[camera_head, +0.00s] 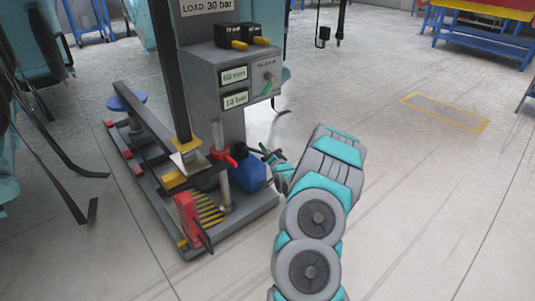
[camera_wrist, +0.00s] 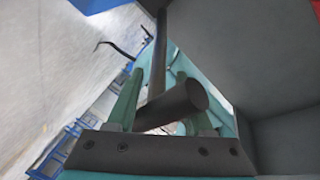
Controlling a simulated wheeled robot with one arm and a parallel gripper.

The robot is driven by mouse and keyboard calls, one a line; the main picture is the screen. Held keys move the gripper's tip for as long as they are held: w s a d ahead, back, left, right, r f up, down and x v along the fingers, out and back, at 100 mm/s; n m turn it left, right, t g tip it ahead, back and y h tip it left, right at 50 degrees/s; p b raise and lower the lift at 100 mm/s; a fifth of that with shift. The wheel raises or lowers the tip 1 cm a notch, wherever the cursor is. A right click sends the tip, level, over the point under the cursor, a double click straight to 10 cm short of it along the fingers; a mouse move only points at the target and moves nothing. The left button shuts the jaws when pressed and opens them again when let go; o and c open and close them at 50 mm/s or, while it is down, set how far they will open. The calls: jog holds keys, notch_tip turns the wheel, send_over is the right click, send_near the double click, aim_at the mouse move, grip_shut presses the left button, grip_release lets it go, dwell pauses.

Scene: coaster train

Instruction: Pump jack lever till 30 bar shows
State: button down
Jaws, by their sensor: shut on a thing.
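The jack lever shows in the wrist view as a dark round bar (camera_wrist: 178,104) with a thin rod running up from it. My gripper (camera_wrist: 160,82) has its two green fingers on either side of the bar and is shut on it. In the head view my gripper (camera_head: 277,163) is beside the blue jack (camera_head: 247,174), low at the right of the grey test stand; the lever is mostly hidden there. The lower display (camera_head: 235,99) on the stand's box seems to read 13 bar. The sign (camera_head: 207,6) above reads LOAD 30 bar.
An upper display (camera_head: 234,76) seems to read 60 mm. The stand's base (camera_head: 225,222) carries a red block (camera_head: 188,218) and a striped plate. Black straps hang at the left. The floor at right is open around a yellow-edged panel (camera_head: 445,112).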

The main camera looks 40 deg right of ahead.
jog(key=w+r+g, duration=0.1)
jog(key=r+p, duration=0.1)
jog(key=r, duration=0.1)
jog(key=w+r+n+g+p, duration=0.1)
jog(key=r, duration=0.1)
jog(key=shift+w+a+g, duration=0.15)
jog(key=shift+w+g, duration=0.15)
jog(key=r+p, duration=0.1)
jog(key=w+r+g+p, duration=0.1)
jog(key=p, duration=0.1)
jog(key=shift+w+y, duration=0.25)
jog(key=shift+y, duration=0.05)
jog(key=w+g+p, duration=0.1)
jog(key=p, duration=0.3)
jog(key=w+r+g+p, duration=0.1)
jog(key=p, duration=0.3)
jog(key=shift+w+a+r+n, duration=0.15)
jog(key=shift+w+r+n, duration=0.1)
jog(key=shift+n, duration=0.15)
jog(key=shift+w+f+g+p, duration=0.15)
jog(key=shift+g+p, duration=0.15)
jog(key=shift+p, duration=0.15)
jog(key=shift+c, duration=1.9)
grip_release()
